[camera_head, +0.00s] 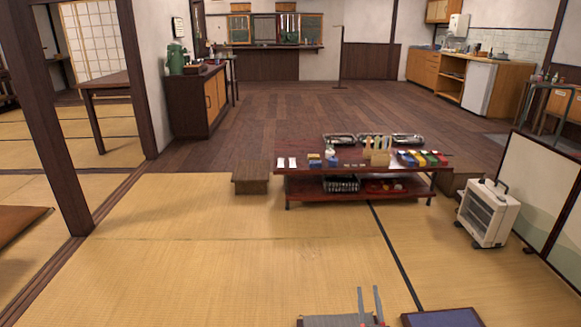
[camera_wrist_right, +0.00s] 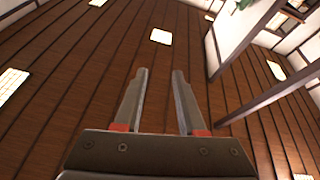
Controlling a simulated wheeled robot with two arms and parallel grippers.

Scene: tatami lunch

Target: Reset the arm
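My right gripper (camera_head: 369,290) shows at the bottom edge of the head view, right of centre, with its two grey fingers pointing up the picture. In the right wrist view its fingers (camera_wrist_right: 161,70) stand apart with red pieces at their bases, and nothing is between them. It is open and empty. Most of the right arm is hidden below the head view's edge. My left gripper and left arm do not show in either view.
A low red-brown table (camera_head: 300,185) with trays and small items stands ahead on tatami. A wooden stool (camera_head: 250,177) is left of it, a white heater (camera_head: 488,212) right. A dark blue flat item (camera_head: 440,317) lies near my right gripper. The tatami in front is clear.

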